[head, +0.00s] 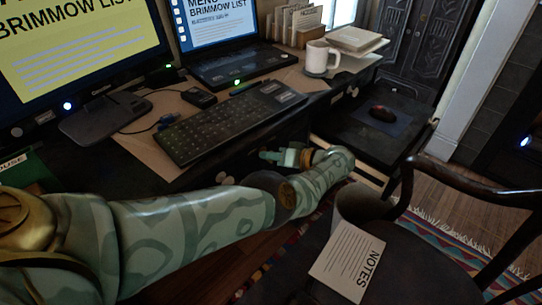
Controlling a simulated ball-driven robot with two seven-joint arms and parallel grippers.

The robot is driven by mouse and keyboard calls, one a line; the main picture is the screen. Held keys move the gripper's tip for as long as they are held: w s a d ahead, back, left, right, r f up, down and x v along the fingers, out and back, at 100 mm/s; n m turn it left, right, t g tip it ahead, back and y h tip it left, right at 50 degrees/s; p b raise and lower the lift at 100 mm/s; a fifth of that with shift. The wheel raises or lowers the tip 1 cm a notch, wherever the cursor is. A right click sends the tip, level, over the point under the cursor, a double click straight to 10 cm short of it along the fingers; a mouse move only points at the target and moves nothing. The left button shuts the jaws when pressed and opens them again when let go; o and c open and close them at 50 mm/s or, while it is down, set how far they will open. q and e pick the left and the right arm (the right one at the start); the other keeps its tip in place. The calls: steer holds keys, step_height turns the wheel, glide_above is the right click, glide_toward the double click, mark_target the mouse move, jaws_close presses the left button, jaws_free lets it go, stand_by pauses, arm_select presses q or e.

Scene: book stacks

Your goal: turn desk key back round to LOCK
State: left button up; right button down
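My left arm comes in from the left, low along the front of the dark desk (95,168). My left gripper (272,155) is small in view, close to the desk front just below the keyboard. Its fingers point left, and I cannot tell whether they are open, shut or touching anything. I cannot make out the desk key or any LOCK marking. Small pale fittings (224,179) show dimly on the desk front, left of the gripper, too dark to identify. My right gripper is not in view.
A black keyboard (232,122) lies near the desk edge above the gripper. A white mug (320,58) stands farther back. A dark chair (440,245) with a NOTES paper (347,266) fills the lower right. A pulled-out shelf (372,128) holds a mouse (383,113).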

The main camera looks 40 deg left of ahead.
arm_select(q)
steer(key=o, duration=0.4)
steer(key=shift+c, duration=0.2)
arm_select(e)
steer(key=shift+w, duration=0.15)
